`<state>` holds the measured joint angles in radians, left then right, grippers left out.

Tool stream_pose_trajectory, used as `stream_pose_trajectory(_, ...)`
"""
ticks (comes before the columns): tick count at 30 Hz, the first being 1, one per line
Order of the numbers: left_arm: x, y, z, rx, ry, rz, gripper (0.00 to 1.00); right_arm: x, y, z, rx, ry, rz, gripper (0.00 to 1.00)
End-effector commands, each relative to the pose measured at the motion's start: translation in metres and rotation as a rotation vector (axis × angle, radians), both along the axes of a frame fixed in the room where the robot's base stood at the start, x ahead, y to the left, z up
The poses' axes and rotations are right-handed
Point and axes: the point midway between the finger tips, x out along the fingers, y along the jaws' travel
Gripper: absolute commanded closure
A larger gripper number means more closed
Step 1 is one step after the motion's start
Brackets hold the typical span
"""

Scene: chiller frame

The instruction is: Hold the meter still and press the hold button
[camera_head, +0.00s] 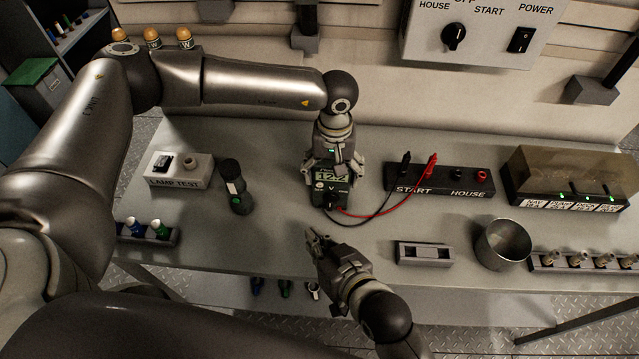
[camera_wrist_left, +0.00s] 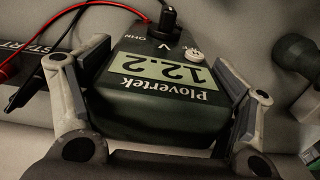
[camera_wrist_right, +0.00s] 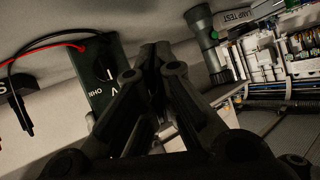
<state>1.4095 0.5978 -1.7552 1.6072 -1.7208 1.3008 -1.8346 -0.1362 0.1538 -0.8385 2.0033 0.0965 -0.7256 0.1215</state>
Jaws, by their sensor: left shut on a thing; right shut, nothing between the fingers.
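The dark green meter (camera_head: 331,196) stands on the bench, its display showing about 12.2 in the left wrist view (camera_wrist_left: 150,112). My left gripper (camera_head: 333,168) is shut on it, one finger along each side. A small pale round button (camera_wrist_left: 197,55) sits on its face beside the display, near the black dial (camera_wrist_left: 162,25); its label is unreadable. My right gripper (camera_head: 312,233) is shut and empty, in front of the meter and apart from it. In the right wrist view its closed fingers (camera_wrist_right: 155,55) are beside the meter (camera_wrist_right: 103,88) and hide part of it.
Red (camera_head: 432,164) and black (camera_head: 405,164) leads run from the meter to a terminal block (camera_head: 440,181) marked START and HOUSE. A flashlight (camera_head: 237,187) and lamp test box (camera_head: 178,170) stand left. A small grey holder (camera_head: 424,254) and metal cup (camera_head: 503,244) stand right.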

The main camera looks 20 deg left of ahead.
Motion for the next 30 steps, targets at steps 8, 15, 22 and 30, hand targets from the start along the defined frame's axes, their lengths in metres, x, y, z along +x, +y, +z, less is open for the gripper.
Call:
stream_pose_trajectory(8,-0.005,0.001,-0.006,0.005,0.013,-0.001,0.54,0.007,0.001,-0.001,0.001,0.000,-0.002,1.00)
stream_pose_trajectory(15,-0.005,0.001,-0.006,0.005,0.014,-0.001,0.54,0.036,0.009,0.000,0.000,-0.002,-0.003,1.00)
stream_pose_trajectory(22,-0.005,0.001,-0.006,0.005,0.013,-0.001,0.54,0.066,0.017,0.000,0.001,-0.001,-0.002,1.00)
stream_pose_trajectory(30,-0.004,0.001,-0.006,0.005,0.013,-0.001,0.54,0.084,0.022,0.000,0.002,0.001,-0.002,1.00)
